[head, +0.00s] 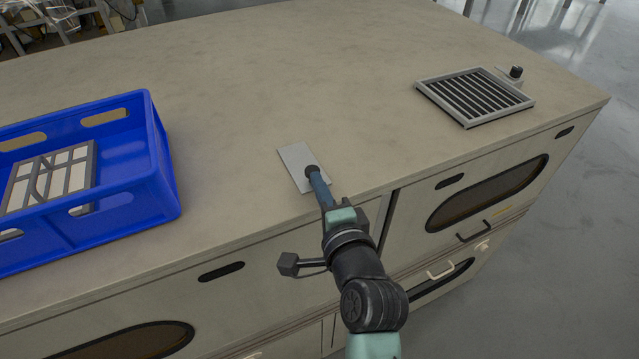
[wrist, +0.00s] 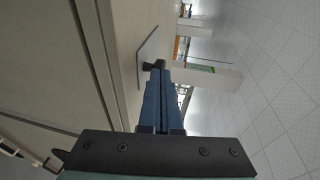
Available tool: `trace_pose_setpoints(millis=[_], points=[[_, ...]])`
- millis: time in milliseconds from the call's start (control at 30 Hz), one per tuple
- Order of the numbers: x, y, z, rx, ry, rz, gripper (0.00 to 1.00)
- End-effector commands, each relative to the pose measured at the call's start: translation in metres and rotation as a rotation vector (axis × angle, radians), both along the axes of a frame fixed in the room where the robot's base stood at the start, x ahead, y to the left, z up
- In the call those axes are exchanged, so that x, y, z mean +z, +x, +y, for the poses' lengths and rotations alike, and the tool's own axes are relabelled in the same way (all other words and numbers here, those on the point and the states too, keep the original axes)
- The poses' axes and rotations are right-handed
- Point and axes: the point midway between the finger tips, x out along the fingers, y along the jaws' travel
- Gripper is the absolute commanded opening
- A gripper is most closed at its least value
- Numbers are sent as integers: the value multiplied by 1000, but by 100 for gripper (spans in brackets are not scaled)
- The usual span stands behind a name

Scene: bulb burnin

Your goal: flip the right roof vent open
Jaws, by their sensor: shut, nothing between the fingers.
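A thin pale grey rectangular plate (head: 294,157), which looks like the vent flap, is on the beige top near its front edge. It also shows, nearly edge-on, in the wrist view (wrist: 149,45); I cannot tell whether it lies flat or is slightly raised. My gripper (head: 312,171) is shut and empty, with its blue fingers reaching over the front edge to the plate's right side. In the wrist view the dark tips (wrist: 153,66) are beside or against the plate; contact is unclear. The tips hide a small part of it.
A blue crate (head: 163,160) holding a pale, grey-framed panel (head: 50,178) stands at the left. A slatted grey-framed panel (head: 475,97) lies at the right, with a black knob (head: 516,72) at its back corner. The beige top (head: 270,70) behind my gripper is clear.

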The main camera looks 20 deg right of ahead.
Motion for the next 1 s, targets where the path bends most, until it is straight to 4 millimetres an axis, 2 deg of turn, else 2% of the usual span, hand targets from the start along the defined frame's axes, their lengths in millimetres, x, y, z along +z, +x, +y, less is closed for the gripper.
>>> trace_pose_setpoints(millis=[167,400,500,633,1000], points=[[2,14,0,1,0,-2,0],[1,59,2,1,-1,-2,0],[1,71,2,0,-1,-1,0],[1,76,2,0,1,-2,0],[0,76,2,0,0,0,0]])
